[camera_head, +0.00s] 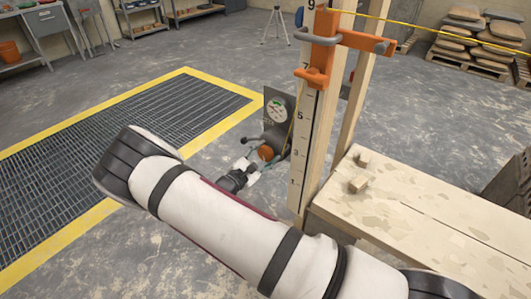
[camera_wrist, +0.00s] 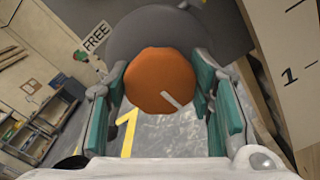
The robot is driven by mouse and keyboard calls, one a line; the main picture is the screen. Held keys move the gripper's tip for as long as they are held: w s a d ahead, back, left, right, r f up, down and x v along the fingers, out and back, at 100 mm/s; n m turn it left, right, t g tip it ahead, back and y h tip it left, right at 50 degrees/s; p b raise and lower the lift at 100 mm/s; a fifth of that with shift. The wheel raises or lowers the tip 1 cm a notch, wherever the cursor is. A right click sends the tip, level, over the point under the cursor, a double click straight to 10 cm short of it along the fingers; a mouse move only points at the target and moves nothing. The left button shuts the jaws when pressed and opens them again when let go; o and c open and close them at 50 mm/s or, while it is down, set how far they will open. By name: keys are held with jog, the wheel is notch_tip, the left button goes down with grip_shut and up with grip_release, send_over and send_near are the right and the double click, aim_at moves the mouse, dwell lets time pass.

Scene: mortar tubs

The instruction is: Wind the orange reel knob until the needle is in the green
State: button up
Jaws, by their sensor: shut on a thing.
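The orange reel knob (camera_wrist: 160,80) is round with a pale line mark pointing to the lower right in the wrist view. It sits on a grey reel and also shows in the head view (camera_head: 266,153). My gripper (camera_wrist: 162,92) is shut on the knob, with a teal-padded finger on each side. In the head view my gripper (camera_head: 256,163) reaches the knob from the left. The gauge dial (camera_head: 277,111) stands on a dark plate above the knob. It has green and red parts, but it is too small to read the needle.
A wooden post with a numbered scale (camera_head: 308,150) rises just right of the knob and carries an orange clamp (camera_head: 318,75). A wooden bench (camera_head: 420,210) stands at the right. A yellow-edged floor grate (camera_head: 130,130) lies at the left. A "FREE" tag (camera_wrist: 97,37) is near the reel.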

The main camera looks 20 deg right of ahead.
jog(key=m+p, duration=0.1)
jog(key=m, duration=0.4)
jog(key=shift+p, duration=0.35)
dwell(0.4)
jog(key=o, duration=1.2)
jog(key=shift+c, duration=0.2)
jog(key=v, duration=1.2)
